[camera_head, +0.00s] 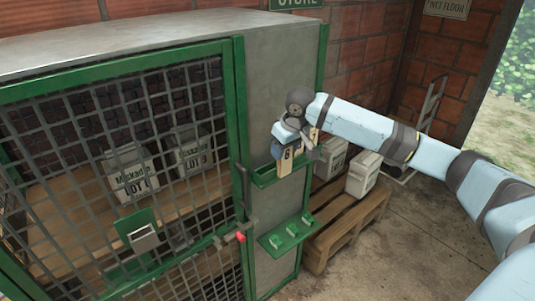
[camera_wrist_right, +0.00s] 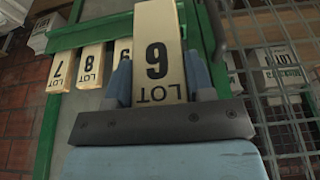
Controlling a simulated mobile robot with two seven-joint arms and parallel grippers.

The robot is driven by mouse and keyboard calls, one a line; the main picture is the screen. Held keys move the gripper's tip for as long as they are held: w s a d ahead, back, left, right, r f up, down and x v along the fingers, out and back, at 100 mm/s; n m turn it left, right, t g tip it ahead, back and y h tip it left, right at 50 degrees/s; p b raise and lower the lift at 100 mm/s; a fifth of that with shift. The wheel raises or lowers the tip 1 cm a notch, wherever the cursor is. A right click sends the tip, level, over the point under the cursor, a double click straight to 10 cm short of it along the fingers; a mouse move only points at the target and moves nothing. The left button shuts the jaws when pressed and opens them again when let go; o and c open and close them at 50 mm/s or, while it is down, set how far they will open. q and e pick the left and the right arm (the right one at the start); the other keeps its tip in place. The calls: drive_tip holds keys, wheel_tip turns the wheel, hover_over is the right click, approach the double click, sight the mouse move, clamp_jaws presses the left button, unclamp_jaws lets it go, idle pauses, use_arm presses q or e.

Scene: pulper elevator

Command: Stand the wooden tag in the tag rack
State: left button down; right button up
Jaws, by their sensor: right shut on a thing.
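My right gripper (camera_head: 300,140) is at the tag rack on the grey cabinet's side panel. In the right wrist view its blue fingers (camera_wrist_right: 160,82) are shut on a pale wooden tag (camera_wrist_right: 158,30) marked LOT and a digit like 6 or 9. The tag's far end overlaps the green tag rack (camera_wrist_right: 110,32); I cannot tell whether it is seated. The rack also shows in the head view (camera_head: 264,181). Tags marked 7 (camera_wrist_right: 60,70) and 8 (camera_wrist_right: 89,66), with another partly hidden, stand in a row beside the held tag. My left gripper is out of view.
A green mesh cage door (camera_head: 110,140) is at the left, with lot boxes (camera_head: 132,172) behind it. A lower green shelf (camera_head: 287,236) projects below the rack. Pale boxes (camera_head: 363,175) sit on a wooden pallet (camera_head: 345,220).

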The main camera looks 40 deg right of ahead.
drive_tip(key=w, duration=0.5)
drive_tip(key=w+p, duration=0.1)
drive_tip(key=w, duration=0.2)
drive_tip(key=shift+w+a+r, duration=0.15)
drive_tip(key=shift+w+a, duration=0.1)
drive_tip(key=shift+a, duration=0.15)
drive_tip(key=shift+x, duration=0.95)
drive_tip(key=shift+s+f+p, duration=0.1)
drive_tip(key=shift+f+p, duration=0.25)
drive_tip(key=shift+f, duration=0.3)
drive_tip(key=shift+f+p, duration=0.3)
drive_tip(key=shift+f, duration=1.75)
drive_tip(key=o, duration=0.7)
drive_tip(key=shift+f, duration=0.1)
